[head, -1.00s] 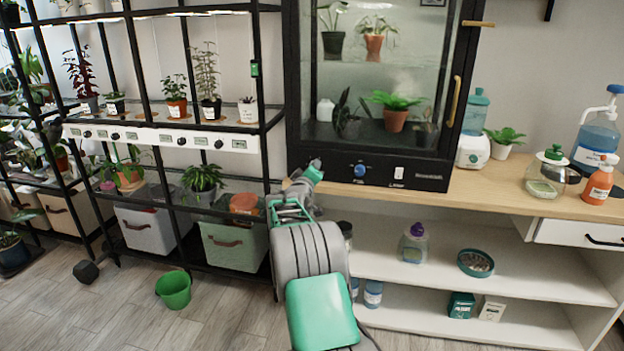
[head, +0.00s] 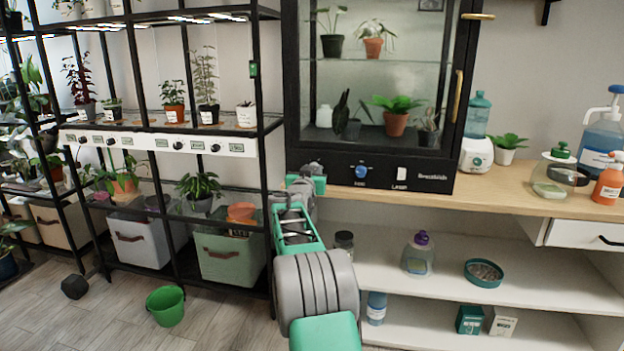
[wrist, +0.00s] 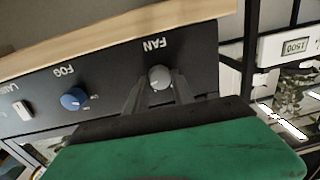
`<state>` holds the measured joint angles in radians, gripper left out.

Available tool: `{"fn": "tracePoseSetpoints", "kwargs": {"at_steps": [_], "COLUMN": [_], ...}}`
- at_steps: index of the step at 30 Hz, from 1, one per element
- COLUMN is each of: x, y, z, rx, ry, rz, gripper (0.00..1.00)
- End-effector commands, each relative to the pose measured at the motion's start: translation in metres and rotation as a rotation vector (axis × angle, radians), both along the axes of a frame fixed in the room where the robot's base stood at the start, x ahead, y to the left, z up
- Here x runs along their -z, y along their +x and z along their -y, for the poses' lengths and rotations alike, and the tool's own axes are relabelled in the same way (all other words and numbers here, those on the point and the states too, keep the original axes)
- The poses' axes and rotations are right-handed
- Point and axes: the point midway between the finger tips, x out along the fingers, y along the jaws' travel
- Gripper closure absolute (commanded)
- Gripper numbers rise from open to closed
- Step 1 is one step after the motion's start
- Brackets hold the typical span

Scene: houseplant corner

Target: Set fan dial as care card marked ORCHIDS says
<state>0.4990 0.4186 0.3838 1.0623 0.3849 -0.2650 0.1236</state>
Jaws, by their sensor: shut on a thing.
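The fan dial (wrist: 160,76) is a small grey knob under the upside-down label FAN on the black cabinet's panel, in the wrist view. My gripper (wrist: 159,86) is shut on this dial, one finger on each side. In the head view my gripper (head: 308,183) is at the left end of the panel and hides the dial. The dial's pointer and marks are not readable. No card with the word ORCHIDS can be read in either view.
Right of the fan dial in the head view are a blue fog dial (head: 361,172) and a white lamp switch (head: 401,173). The glass plant cabinet (head: 370,95) stands on a wooden counter (head: 490,188). A plant rack (head: 165,142) with several small displays stands left, close to my gripper.

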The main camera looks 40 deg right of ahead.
Motion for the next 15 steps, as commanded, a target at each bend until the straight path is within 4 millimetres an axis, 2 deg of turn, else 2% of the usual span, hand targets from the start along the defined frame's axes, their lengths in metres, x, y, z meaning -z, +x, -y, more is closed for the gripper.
{"fn": "tracePoseSetpoints", "kwargs": {"at_steps": [6, 15], "x": [0.0019, 0.0004], "y": [-0.0002, -0.0003], "z": [0.0004, 0.0005], "rx": [0.0, 0.0], "ry": [0.073, 0.117], "rz": [0.097, 0.153], "gripper": [1.0, 1.0]}}
